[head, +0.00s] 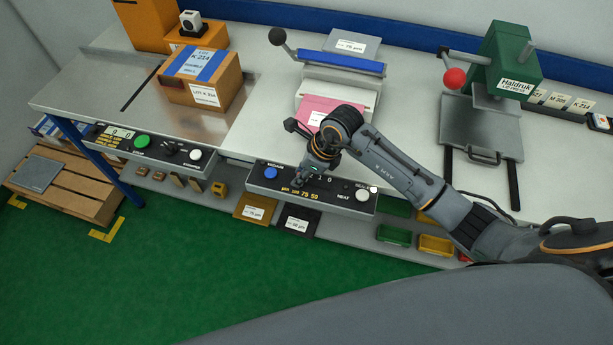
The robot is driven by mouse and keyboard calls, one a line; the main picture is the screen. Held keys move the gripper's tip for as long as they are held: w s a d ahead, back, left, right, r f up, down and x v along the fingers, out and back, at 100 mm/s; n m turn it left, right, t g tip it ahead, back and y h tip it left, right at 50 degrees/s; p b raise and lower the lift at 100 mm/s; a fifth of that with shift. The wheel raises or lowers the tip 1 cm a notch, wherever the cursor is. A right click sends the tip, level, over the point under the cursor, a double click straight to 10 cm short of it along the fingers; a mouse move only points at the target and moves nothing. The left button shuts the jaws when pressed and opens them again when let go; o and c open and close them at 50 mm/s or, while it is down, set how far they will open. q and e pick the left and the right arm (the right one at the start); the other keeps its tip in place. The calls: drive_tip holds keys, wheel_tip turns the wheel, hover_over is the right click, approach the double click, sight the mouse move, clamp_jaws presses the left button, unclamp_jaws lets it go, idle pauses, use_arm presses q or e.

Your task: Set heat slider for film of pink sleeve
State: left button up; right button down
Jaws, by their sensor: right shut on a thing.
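The pink sleeve (326,105) lies in the sealer (343,72) with a white label on it. Below the sealer is a dark control panel (330,195) with a blue vacuum button (271,173), a white heat button (362,195) and a yellow scale that seems to read "µm 125 75 50". My right gripper (304,186) points down at the panel, just above the scale. It is shut on the heat slider, whose knob it hides, so the exact setting cannot be read. My left gripper is not in view.
A grey card (352,44) lies behind the sealer. A green press (505,65) stands at right, a cardboard box (200,80) at left. Small bins (436,245) sit below.

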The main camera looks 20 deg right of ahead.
drive_tip(key=shift+a, duration=0.25)
drive_tip(key=c, duration=1.1)
unclamp_jaws()
drive_tip(key=shift+w, duration=0.1)
drive_tip(key=shift+c, duration=0.2)
drive_tip(key=shift+w, duration=0.1)
drive_tip(key=shift+r, duration=0.4)
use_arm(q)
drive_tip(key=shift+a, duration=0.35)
use_arm(e)
drive_tip(key=v, duration=1.1)
drive_tip(key=shift+r, duration=0.1)
